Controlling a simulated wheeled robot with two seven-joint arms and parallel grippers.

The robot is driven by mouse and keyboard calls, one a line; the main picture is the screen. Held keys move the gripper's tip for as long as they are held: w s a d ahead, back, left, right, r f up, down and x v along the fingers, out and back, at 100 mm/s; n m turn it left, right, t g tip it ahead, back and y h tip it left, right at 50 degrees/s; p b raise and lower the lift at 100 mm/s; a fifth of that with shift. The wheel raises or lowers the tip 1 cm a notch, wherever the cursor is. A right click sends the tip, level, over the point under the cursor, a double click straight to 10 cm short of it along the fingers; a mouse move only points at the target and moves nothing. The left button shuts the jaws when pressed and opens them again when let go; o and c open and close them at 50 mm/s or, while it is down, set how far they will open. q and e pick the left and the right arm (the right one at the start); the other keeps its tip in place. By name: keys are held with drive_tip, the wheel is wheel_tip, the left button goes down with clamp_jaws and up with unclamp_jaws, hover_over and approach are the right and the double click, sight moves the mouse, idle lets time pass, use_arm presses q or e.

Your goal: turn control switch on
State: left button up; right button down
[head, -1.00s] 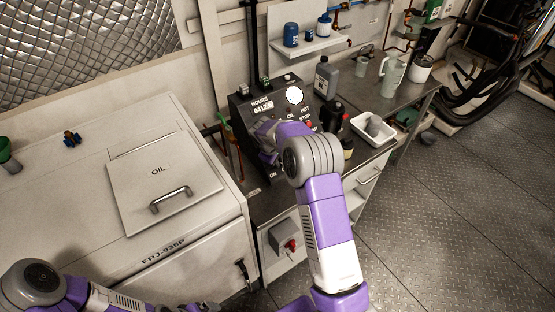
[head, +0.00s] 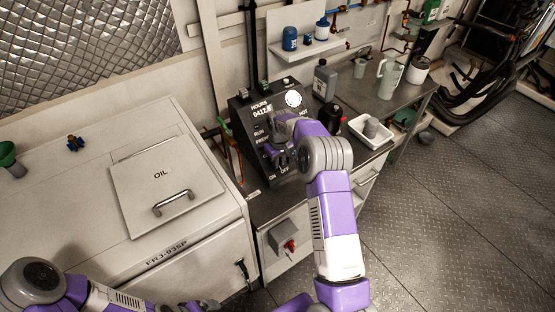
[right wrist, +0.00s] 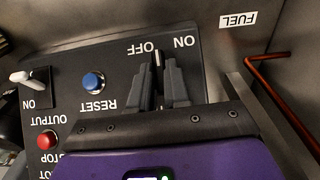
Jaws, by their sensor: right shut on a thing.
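The black control panel (head: 243,112) stands on the bench with its sloped face towards me. My right gripper (head: 279,160) is at the lower part of that face, just above the ON and OFF labels. In the right wrist view the panel is upside down, and the two dark fingers (right wrist: 158,72) are shut around the control switch beside the OFF and ON labels. Only a small pale tip of the switch (right wrist: 158,57) shows between them; the rest is hidden. My left gripper (head: 205,304) is partly visible at the bottom edge, with its jaws unclear.
A blue reset button (right wrist: 94,81), a red stop button (right wrist: 47,140) and a white output toggle (right wrist: 35,78) sit beside the fingers. A copper pipe (right wrist: 270,85) runs near them. Bottles and a white tray (head: 371,142) stand right of the panel.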

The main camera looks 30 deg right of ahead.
drive_tip(key=shift+d+f+m+y, duration=0.1)
drive_tip(key=shift+d+m+y, duration=0.1)
drive_tip(key=shift+m+y, duration=0.75)
drive_tip(key=shift+d+f+m+y, duration=0.1)
drive_tip(key=shift+m+y, duration=0.85)
drive_tip(key=shift+m, duration=0.3)
drive_tip(key=c, duration=1.1)
unclamp_jaws()
drive_tip(key=v, duration=0.7)
drive_tip(key=shift+s+d+r, duration=0.15)
drive_tip(key=shift+r, duration=0.15)
